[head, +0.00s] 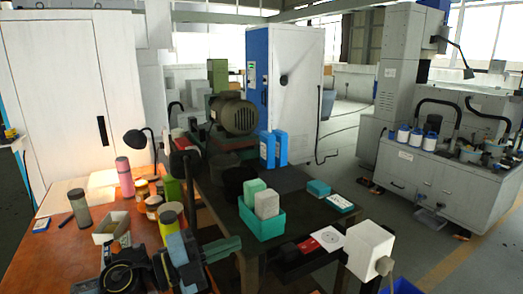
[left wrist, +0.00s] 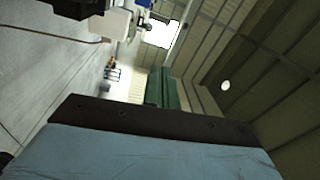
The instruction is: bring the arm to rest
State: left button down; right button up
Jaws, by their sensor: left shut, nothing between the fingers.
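In the left wrist view a blue-grey part of my own gripper (left wrist: 150,155) with a dark edge fills the bottom. That view looks out sideways over the floor, wall and roof, with nothing held. My right gripper does not show.
The dark bench (head: 310,205) holds a teal box (head: 262,222) with two blocks, blue holders (head: 272,150) and a motor (head: 235,115). The orange-brown table (head: 60,255) carries several bottles, jars and a lamp (head: 137,142). Open floor (head: 400,215) lies right of the bench.

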pick_arm(q)
jog(key=s+a+f+n+t+y, duration=0.2)
jog(key=a+f+n+t+y, duration=0.2)
jog(key=a+n+y, duration=0.5)
jog(key=s+a+f+n+t+y, duration=0.25)
jog(key=f+n+y, duration=0.35)
jog(key=n, duration=0.8)
jog(key=s+a+f+n+g+y, duration=0.1)
jog(key=s+f+g, duration=0.3)
jog(key=s, duration=0.4)
jog(key=s+a+f+n+g, duration=0.1)
jog(key=s+f+n+g, duration=0.1)
jog(key=s+f+g, duration=0.45)
jog(key=s+a+f+n+g+y, duration=0.1)
jog(key=s+a+f+g, duration=0.15)
jog(key=s, duration=0.65)
notch_tip(320, 180, down, 26)
jog(key=s, duration=0.2)
jog(key=s+a+f+g, duration=0.1)
jog(key=s+a+f, duration=0.1)
jog(key=s+f, duration=1.1)
jog(key=s, duration=0.3)
jog(key=shift+f, duration=0.4)
